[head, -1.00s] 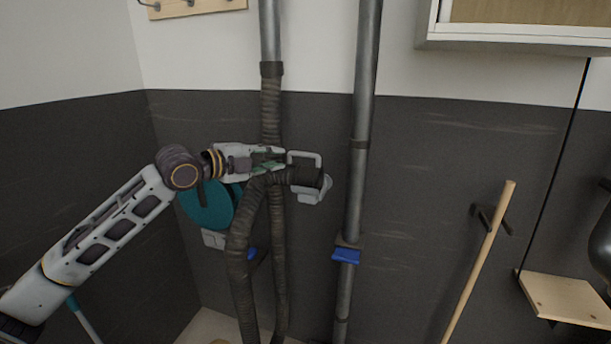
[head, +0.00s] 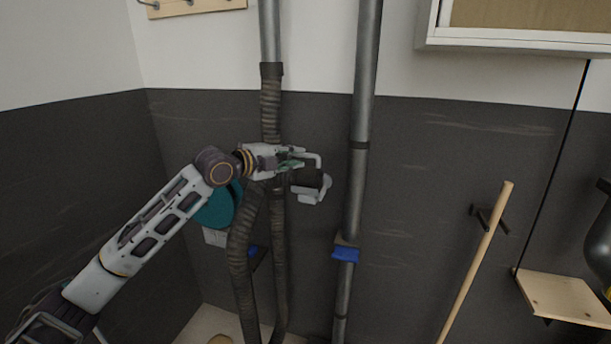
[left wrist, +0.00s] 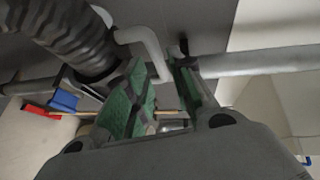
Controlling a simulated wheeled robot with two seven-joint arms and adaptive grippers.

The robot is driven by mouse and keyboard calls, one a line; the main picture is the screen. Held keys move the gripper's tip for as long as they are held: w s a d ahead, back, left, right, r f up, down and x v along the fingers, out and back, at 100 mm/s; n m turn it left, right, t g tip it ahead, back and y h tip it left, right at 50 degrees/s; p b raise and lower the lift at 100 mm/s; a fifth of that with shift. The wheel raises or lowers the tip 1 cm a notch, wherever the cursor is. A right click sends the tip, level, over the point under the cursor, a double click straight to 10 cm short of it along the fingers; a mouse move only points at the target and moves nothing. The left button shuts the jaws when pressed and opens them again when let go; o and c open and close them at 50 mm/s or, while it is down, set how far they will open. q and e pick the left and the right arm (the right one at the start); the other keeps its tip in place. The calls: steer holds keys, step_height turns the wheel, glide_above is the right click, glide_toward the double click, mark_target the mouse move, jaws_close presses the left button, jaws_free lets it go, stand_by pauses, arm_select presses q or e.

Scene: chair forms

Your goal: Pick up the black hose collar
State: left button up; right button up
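The black hose collar (head: 308,178) is a short dark cylinder at the end of a ribbed hose, sitting in a light grey wall bracket (head: 318,160). My left gripper (head: 293,158), with green finger pads, is just above and left of the collar, partly overlapping the hose end. In the left wrist view the gripper (left wrist: 162,88) is open, with an empty gap between its pads. The ribbed hose (left wrist: 72,35) and grey bracket (left wrist: 143,45) show beyond the fingers there. Whether a finger touches the collar, I cannot tell. My right gripper is not in view.
A vertical metal pipe (head: 362,120) with a blue gate (head: 346,254) stands close right of the bracket. Ribbed hoses (head: 242,255) hang below my left forearm. A teal disc (head: 216,208) is behind the arm. A wooden pole (head: 480,260) leans farther right.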

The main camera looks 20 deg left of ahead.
mark_target(302, 156)
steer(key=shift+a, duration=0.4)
arm_select(q)
steer(key=shift+w+d, duration=0.25)
steer(key=shift+w, duration=0.25)
steer(key=shift+w+d+f+p, duration=0.1)
steer(key=shift+w+d+p, duration=0.05)
steer(key=shift+w+p, duration=0.15)
steer(key=shift+w+d+f, duration=0.15)
steer(key=shift+w+d, duration=0.1)
steer(key=shift+w, duration=0.35)
steer(key=shift+w+d+f+p, duration=0.1)
steer(key=shift+w+d+p, duration=0.25)
steer(key=shift+w, duration=0.2)
steer(key=shift+w+d+f, duration=0.15)
steer(key=shift+w, duration=0.25)
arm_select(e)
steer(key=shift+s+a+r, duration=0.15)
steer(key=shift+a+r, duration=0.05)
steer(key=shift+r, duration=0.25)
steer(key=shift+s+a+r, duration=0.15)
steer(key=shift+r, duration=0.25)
